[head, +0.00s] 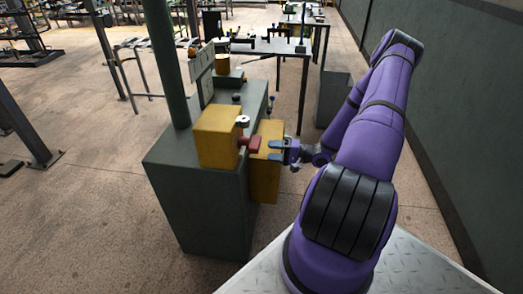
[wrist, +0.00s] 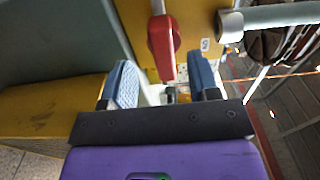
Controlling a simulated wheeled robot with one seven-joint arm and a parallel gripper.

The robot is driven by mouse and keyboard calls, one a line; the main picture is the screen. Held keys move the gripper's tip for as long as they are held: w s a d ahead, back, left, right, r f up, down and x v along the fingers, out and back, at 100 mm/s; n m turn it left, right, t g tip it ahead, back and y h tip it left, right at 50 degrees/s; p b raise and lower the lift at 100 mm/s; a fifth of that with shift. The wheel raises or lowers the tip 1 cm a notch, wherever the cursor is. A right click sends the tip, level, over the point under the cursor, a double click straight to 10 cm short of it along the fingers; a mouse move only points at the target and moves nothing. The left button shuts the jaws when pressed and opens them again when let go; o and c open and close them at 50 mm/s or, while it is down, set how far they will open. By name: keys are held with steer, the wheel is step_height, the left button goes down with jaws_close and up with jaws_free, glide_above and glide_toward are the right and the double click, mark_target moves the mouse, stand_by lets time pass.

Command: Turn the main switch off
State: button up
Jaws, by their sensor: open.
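The main switch appears as a red handle (head: 250,143) on the right side of a yellow box (head: 217,135) on a dark green cabinet. In the wrist view the red handle (wrist: 163,45) is at the top centre, on a grey stem, in front of the yellow box (wrist: 195,25). My gripper (head: 274,150) is just to the right of the handle in the head view. In the wrist view my gripper (wrist: 163,85) has its two blue fingers apart, with the handle just beyond and between their tips. I cannot tell whether they touch it.
The cabinet (head: 195,205) stands on the floor, with a second yellow box (head: 266,180) on its side below my gripper. A green post (head: 167,60) rises beside it. A grey wall (head: 445,110) is at the right. Work tables (head: 265,47) stand behind. Bare floor (head: 80,220) is at the left.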

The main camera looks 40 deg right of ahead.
steer(key=shift+v, duration=1.9)
